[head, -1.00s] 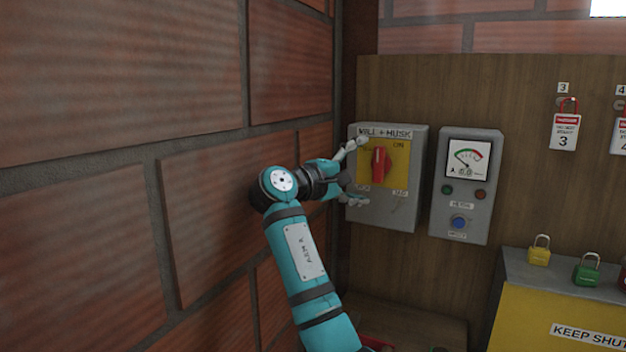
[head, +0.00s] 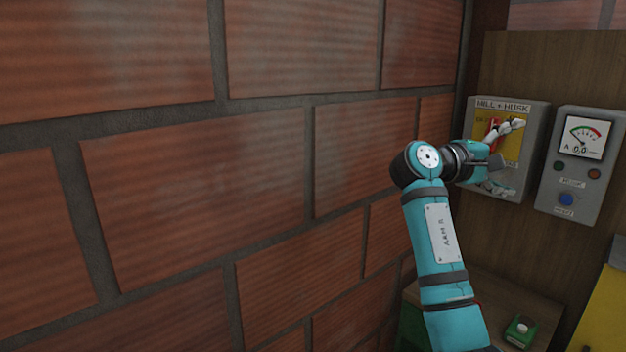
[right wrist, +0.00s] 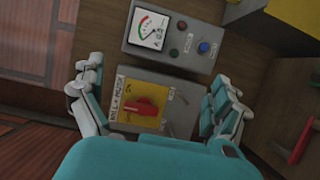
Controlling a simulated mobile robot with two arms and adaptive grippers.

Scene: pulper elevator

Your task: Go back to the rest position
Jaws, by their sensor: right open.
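My right gripper (head: 505,157) is open and empty in the head view. Its fingers overlap the front of the grey MILL + HUSK switch box (head: 536,120), partly covering the yellow plate and red rotary handle (head: 492,134). In the right wrist view, my open fingers (right wrist: 158,98) appear on either side of the picture. The switch box (right wrist: 182,90) and its red handle (right wrist: 143,107) show between them, with nothing gripped. The remaining gap to the box is hard to judge. My left gripper is in neither view.
A brick wall (head: 200,190) fills the left, close beside my right arm. A grey meter box (head: 585,165) hangs right of the switch box. Below are a wooden surface (head: 490,290), a small green box (head: 521,331) and a yellow cabinet (head: 605,310).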

